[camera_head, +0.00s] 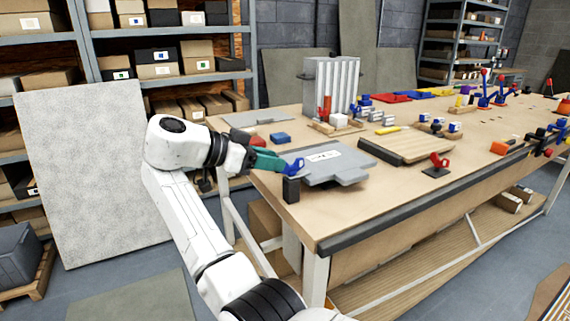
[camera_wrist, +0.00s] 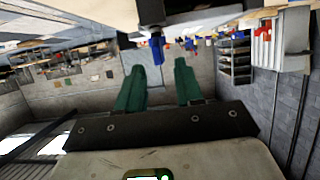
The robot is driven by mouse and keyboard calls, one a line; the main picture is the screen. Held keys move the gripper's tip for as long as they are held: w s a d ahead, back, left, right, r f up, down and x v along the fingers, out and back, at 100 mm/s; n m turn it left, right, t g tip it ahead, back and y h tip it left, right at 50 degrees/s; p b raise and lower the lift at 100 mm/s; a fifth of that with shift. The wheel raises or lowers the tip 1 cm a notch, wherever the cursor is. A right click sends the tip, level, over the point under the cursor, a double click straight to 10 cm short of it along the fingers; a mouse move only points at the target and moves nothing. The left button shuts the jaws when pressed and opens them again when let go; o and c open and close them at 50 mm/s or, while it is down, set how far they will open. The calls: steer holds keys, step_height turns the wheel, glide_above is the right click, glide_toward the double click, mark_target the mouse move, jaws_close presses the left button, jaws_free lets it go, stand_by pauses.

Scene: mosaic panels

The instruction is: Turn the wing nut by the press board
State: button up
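The blue wing nut (camera_head: 294,166) sits on top of a dark upright block (camera_head: 291,190) at the near-left edge of the workbench. The grey press board (camera_head: 335,172) lies flat on the bench just right of it. My gripper (camera_head: 280,162) has teal fingers and comes in level from the left, its tips close to the wing nut. The wrist view is upside down. There my gripper (camera_wrist: 160,68) is open, with a clear gap between the fingers. The wing nut (camera_wrist: 157,48) shows in line with that gap, around the tips; I cannot tell whether they touch it.
A wooden board (camera_head: 408,145) and a red wing nut on a dark base (camera_head: 437,165) stand to the right on the bench (camera_head: 300,215). A small blue block (camera_head: 281,137) and a ribbed grey-white block (camera_head: 333,84) are behind. A large grey panel (camera_head: 90,180) leans at left.

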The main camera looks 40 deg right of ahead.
steer(key=shift+v, duration=2.35)
